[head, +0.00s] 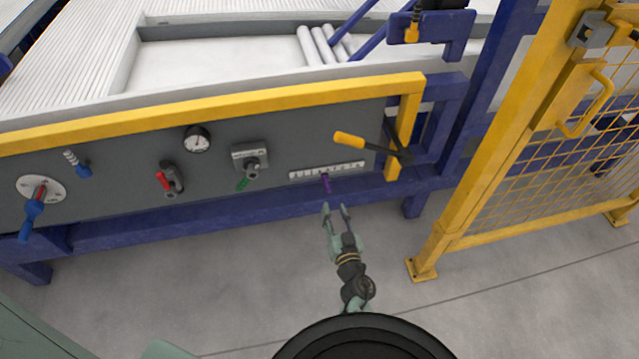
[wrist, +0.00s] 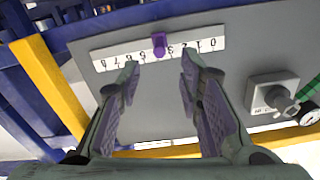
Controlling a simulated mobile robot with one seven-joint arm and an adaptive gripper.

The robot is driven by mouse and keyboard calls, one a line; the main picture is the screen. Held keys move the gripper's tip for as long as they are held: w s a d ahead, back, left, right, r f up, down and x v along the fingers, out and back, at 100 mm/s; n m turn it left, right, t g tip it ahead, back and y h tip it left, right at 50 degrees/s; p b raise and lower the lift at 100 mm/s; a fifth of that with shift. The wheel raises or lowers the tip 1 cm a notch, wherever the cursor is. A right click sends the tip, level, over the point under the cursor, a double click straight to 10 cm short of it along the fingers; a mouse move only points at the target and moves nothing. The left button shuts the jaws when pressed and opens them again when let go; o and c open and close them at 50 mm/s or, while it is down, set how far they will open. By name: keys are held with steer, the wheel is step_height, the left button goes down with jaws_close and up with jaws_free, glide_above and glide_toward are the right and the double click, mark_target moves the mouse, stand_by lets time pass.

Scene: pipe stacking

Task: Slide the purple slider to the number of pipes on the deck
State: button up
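The purple slider (head: 326,184) sits near the middle of a white numbered scale (head: 345,166) on the grey panel. In the wrist view the slider (wrist: 159,44) is beside the 3 and hides part of the scale (wrist: 118,52). Digits there appear inverted, with 0 at the right. My gripper (head: 335,207) is open, with its fingertips short of the slider. In the wrist view the gripper (wrist: 160,72) has nothing between its fingers, and the slider lies beyond the gap. Several white pipes (head: 318,45) lie side by side on the deck (head: 215,65), partly hidden by blue bars.
A yellow-handled lever (head: 350,139) is just above the scale. A yellow rail (head: 210,107) crosses above. A yellow mesh fence (head: 535,140) stands right.

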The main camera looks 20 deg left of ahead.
mark_target(328, 186)
steer(key=b+x, duration=0.1)
steer(key=x, duration=0.8)
steer(key=shift+w+a, duration=0.15)
steer(key=shift+w, duration=0.15)
steer(key=shift+c, duration=0.4)
jaws_close()
steer(key=shift+r, duration=0.1)
